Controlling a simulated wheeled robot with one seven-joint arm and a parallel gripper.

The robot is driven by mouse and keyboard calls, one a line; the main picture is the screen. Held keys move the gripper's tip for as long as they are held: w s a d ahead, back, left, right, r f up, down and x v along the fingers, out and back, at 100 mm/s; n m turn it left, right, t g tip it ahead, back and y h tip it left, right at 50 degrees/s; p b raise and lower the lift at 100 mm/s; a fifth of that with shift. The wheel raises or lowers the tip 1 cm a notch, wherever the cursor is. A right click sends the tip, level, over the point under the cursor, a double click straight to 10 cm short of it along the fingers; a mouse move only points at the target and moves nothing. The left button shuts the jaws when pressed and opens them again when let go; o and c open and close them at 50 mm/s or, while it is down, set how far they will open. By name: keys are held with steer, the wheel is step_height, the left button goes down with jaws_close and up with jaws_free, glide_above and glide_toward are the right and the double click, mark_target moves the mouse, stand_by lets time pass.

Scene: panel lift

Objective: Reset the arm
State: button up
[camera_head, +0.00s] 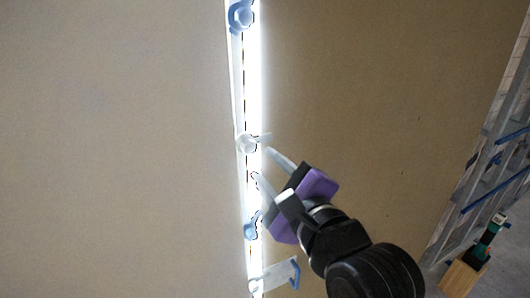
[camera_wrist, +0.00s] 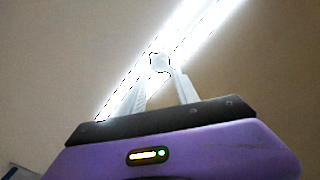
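My arm, black with a purple gripper body, reaches up from the lower right in the head view. My gripper (camera_head: 262,163) has its two pale fingers apart, close to the bright vertical gap. In the wrist view, my gripper (camera_wrist: 160,85) shows both fingers spread, with a pale round knob (camera_wrist: 160,63) near their tips. The same knob (camera_head: 247,143) sits on the strip just beyond the fingers in the head view. I cannot tell whether a finger touches it.
Two large tan panels, left (camera_head: 120,150) and right (camera_head: 390,120), flank the bright strip. A blue fitting (camera_head: 241,16) is at the top, another (camera_head: 252,226) lower down, and a blue-edged bracket (camera_head: 280,274) near the bottom. A metal frame (camera_head: 480,190) and a teal tool (camera_head: 490,238) on a wooden box (camera_head: 464,278) stand at right.

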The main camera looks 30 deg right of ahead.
steer(key=shift+s, duration=0.2)
stand_by(0.6)
step_height(320, 180, up, 4)
steer(key=s+a+n+t, duration=0.1)
steer(key=s+n+t, duration=0.15)
steer(key=n, duration=0.65)
steer(key=s+f+n+g, duration=0.2)
steer(key=s+f+n, duration=0.6)
steer(key=s+f, duration=0.7)
steer(key=s+f+n+g+b, duration=0.1)
steer(key=s+f+n+g, duration=0.2)
steer(key=s+f+n, duration=0.5)
steer(key=s+d+f, duration=0.1)
steer(key=s+f, duration=0.6)
steer(key=s, duration=0.3)
steer(key=shift+s+g, duration=0.2)
steer(key=shift+g, duration=0.15)
